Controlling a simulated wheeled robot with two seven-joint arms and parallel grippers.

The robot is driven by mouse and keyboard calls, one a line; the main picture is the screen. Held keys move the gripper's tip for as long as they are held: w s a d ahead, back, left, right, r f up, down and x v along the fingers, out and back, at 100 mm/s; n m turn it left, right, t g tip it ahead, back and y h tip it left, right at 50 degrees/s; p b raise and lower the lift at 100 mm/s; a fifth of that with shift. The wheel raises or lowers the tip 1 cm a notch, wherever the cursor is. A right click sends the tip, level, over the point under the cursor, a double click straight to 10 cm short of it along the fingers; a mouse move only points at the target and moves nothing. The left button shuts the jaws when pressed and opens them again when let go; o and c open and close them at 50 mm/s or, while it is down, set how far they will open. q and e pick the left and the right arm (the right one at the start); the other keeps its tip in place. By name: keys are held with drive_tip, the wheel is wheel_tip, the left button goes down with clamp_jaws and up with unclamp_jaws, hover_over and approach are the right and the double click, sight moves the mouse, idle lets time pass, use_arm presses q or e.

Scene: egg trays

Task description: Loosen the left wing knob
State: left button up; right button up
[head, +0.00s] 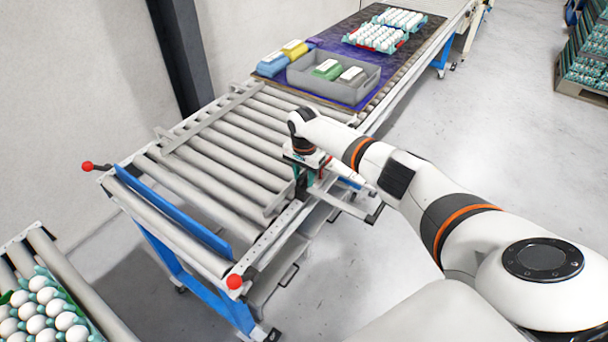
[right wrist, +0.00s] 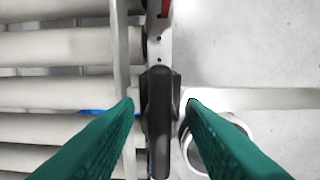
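A black wing knob (right wrist: 160,122) stands on the side rail of the roller conveyor in the right wrist view, its long side running up and down the picture. It also shows as a small dark part on the near rail in the head view (head: 301,186). My right gripper (right wrist: 161,106) is open, with one green finger on each side of the knob and small gaps between. In the head view my right gripper (head: 315,180) points down at the conveyor's near edge, its fingertips partly hidden. My left gripper is not in view.
The roller conveyor (head: 215,152) carries a blue bar (head: 172,212) and has red ball handles (head: 234,282) at its end. A grey crate (head: 335,87) stands farther back, with egg trays (head: 374,40) beyond. More eggs are at lower left.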

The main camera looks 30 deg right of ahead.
drive_tip(key=shift+c, duration=0.6)
clamp_jaws()
